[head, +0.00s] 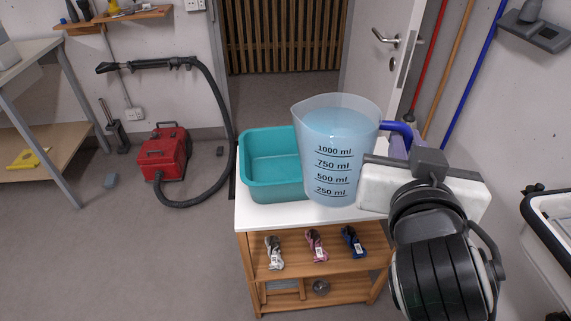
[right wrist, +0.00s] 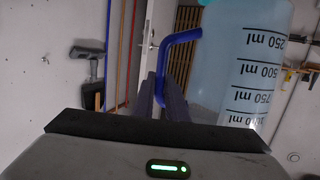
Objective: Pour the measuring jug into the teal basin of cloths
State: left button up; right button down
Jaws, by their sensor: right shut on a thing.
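The measuring jug (head: 335,165) is clear with black ml marks and is filled with pale blue liquid to above the 1000 ml mark. It stands about upright in the head view and also shows in the right wrist view (right wrist: 245,65). My right gripper (head: 396,147) is shut on the jug's blue handle (right wrist: 163,60), to the right of the jug. The teal basin (head: 277,182) sits on the white top, left of the jug, which hides its right part. I see no cloths in its visible part. I cannot tell whether the jug touches the top. My left gripper is not in view.
The basin's wooden stand (head: 246,240) has a white top and lower shelves with three small tagged bundles, grey (head: 273,253), pink (head: 316,245) and blue (head: 352,242). A red vacuum (head: 163,152) with a black hose stands left. The floor at the left front is clear.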

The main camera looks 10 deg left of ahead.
aim_at(269, 165)
jog(key=z, duration=0.05)
jog(key=k, duration=0.1)
jog(key=z, duration=0.85)
jog(key=i, duration=0.75)
jog(key=u, duration=2.15)
jog(key=i, duration=0.5)
jog(key=z, duration=0.05)
